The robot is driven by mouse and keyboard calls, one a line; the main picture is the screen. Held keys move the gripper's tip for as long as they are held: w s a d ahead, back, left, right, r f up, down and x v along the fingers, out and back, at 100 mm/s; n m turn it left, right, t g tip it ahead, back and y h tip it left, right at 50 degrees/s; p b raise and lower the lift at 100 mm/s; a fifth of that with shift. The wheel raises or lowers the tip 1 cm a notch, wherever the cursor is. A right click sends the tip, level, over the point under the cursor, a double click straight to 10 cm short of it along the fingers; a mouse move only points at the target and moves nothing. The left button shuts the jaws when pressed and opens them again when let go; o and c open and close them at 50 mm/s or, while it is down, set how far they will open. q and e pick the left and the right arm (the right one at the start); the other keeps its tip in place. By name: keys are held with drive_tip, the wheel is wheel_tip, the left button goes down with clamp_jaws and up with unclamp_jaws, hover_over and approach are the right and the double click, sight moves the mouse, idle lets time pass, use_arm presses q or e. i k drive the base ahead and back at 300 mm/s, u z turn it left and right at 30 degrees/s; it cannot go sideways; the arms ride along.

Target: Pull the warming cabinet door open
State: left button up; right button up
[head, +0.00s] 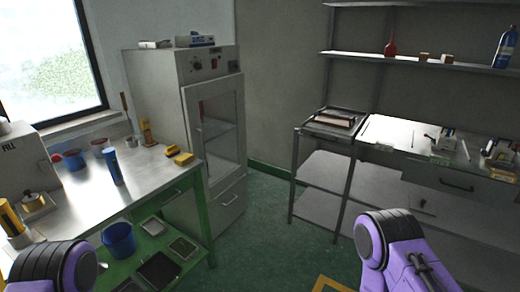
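The grey warming cabinet (158,95) stands against the back wall, left of the middle in the head view. A control panel with knobs and a red switch (214,63) is at its top front. Its glass door (222,125) faces right and looks shut, with shelves visible through the glass. A dark handle shows near the door's left edge, too small to make out well. Below is a drawer-like panel (230,203) with a bar handle. My purple arms show at the bottom left and bottom right, away from the cabinet. Both grippers are out of the frame.
A green-framed workbench (187,190) with cups, tools and yellow blocks stands left, close to the cabinet's front. A grey table (385,140) with a tray stands right, below wall shelves (400,60). Green floor (262,215) is clear between them.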

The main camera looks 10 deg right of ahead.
sight(192, 94)
drive_tip(key=z, duration=0.95)
drive_tip(key=i, duration=2.6)
drive_tip(key=u, duration=0.85)
